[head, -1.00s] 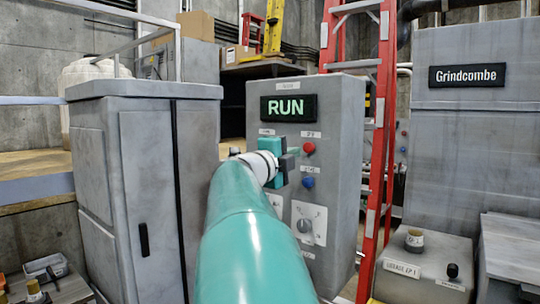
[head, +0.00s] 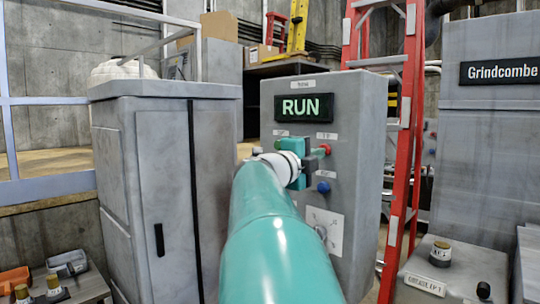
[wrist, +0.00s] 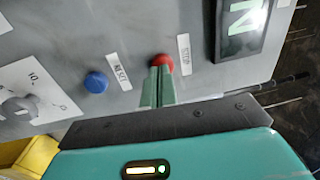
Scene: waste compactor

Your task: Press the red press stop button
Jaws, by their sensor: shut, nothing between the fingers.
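The red stop button (head: 326,149) is a round red knob on the front of a grey control box (head: 359,130). In the wrist view the red button (wrist: 162,61) sits beside a label that reads STOP. My gripper (head: 318,153) has its green fingers closed together, with nothing between them. In the wrist view the gripper fingertips (wrist: 160,70) overlap the lower edge of the red button. I cannot tell whether they touch it or stop just short. The display (head: 303,107) on the box reads RUN in green.
A blue button (head: 323,187) labelled RESET is below the red one, with a rotary dial (head: 321,231) lower down. A grey cabinet (head: 165,180) stands close on the left. A red ladder (head: 408,130) stands right of the box. Grey Grindcombe machinery (head: 490,130) is farther right.

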